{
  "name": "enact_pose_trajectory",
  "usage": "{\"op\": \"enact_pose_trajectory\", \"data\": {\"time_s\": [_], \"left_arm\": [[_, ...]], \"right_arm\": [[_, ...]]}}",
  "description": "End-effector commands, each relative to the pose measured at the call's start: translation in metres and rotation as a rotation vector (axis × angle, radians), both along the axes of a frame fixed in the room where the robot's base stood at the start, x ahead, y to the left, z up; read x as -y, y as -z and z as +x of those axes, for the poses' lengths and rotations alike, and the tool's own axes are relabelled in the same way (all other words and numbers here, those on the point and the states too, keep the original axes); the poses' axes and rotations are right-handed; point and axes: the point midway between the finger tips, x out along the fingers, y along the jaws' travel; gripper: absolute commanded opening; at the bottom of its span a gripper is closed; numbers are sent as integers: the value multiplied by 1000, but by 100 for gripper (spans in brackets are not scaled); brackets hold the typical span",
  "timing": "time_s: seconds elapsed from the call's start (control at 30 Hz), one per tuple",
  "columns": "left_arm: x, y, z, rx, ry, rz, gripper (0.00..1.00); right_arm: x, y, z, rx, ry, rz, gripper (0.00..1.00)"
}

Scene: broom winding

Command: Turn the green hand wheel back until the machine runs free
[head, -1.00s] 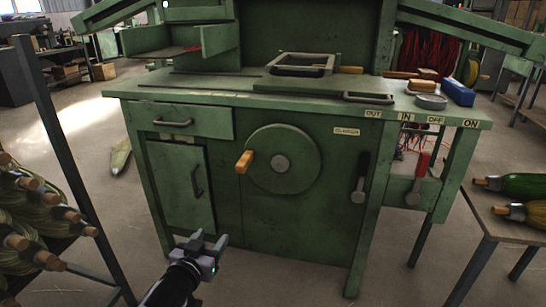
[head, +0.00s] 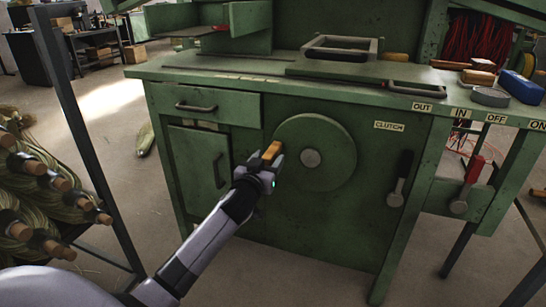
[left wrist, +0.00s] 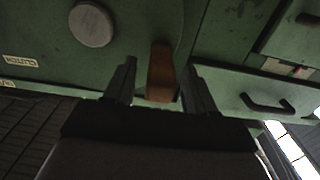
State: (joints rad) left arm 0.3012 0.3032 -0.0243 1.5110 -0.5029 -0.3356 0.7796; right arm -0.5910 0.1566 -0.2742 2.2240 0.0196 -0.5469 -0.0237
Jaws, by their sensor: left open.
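The green hand wheel (head: 330,140) is a round disc on the front of the green machine, with a grey hub (head: 311,158). Its wooden handle (head: 272,151) sticks out at the wheel's left side. My left gripper (head: 266,162) is at this handle. In the left wrist view the handle (left wrist: 160,72) stands between the two open fingers of my left gripper (left wrist: 158,88), with gaps on both sides. The wheel's hub (left wrist: 91,24) shows there at upper left. My right gripper is not in view.
A black-handled clutch lever (head: 400,179) and a red-handled lever (head: 468,187) are right of the wheel. A drawer (head: 215,105) and a cupboard door (head: 200,168) are left of it. A rack with straw bundles (head: 40,190) stands at the left.

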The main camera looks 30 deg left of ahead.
Motion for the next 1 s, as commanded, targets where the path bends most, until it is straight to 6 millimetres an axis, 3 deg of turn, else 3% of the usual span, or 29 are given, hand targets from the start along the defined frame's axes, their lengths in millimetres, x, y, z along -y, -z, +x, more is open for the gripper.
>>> {"op": "enact_pose_trajectory", "data": {"time_s": [0.3,0.67,0.83,1.0], "left_arm": [[-8,1,28,-1,-1,1,55],[-8,0,32,-1,-1,0,55],[-8,0,32,-1,-1,0,3],[-8,0,32,-1,-1,2,0]], "right_arm": [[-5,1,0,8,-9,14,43],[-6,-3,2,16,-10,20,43],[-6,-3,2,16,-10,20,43],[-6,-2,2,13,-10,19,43]]}}
